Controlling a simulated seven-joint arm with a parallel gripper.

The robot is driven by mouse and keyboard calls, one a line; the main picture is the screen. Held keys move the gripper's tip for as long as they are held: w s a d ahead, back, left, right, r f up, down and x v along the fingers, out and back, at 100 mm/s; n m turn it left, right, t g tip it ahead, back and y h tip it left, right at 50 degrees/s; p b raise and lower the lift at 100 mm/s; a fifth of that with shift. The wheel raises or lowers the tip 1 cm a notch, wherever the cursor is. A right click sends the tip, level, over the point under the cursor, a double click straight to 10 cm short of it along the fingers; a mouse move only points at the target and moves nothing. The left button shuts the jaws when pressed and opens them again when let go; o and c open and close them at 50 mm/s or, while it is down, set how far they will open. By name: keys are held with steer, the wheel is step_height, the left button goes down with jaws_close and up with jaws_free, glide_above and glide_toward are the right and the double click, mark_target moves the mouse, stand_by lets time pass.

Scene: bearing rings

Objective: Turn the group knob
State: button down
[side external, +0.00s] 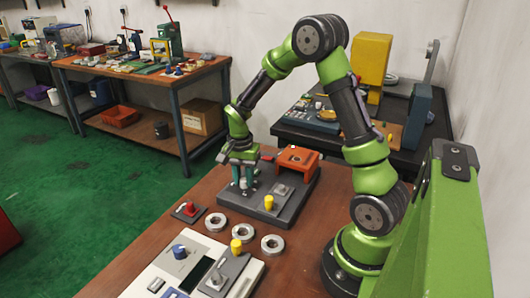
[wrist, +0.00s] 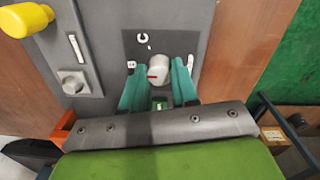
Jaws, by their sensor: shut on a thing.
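The group knob (wrist: 158,71) is light grey-white with a red pointer mark, set on a dark square plate (wrist: 131,42) with white symbols around it. In the wrist view the red mark points left. My gripper (wrist: 160,78) is shut on the knob, with one teal finger on each side of it. In the side view my gripper (side external: 243,182) reaches down onto the left part of a dark grey machine base (side external: 268,213), and its fingers mostly hide the knob.
The base also carries a yellow knob (side external: 269,202), a lever switch (side external: 282,190) and an orange housing (side external: 297,160). In front lie several metal rings (side external: 215,222), a red-knobbed block (side external: 189,210) and a white control box (side external: 180,264) with blue and yellow knobs.

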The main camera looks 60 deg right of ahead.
mark_target(242, 180)
steer(key=shift+n, duration=0.3)
steer(key=n, duration=1.1)
steer(key=shift+n, duration=0.3)
stand_by(0.3)
steer(key=c, duration=0.9)
jaws_free()
steer(key=shift+o, duration=0.2)
steer(key=shift+r, duration=0.1)
step_height(242, 180, up, 17)
steer(key=shift+a, duration=0.3)
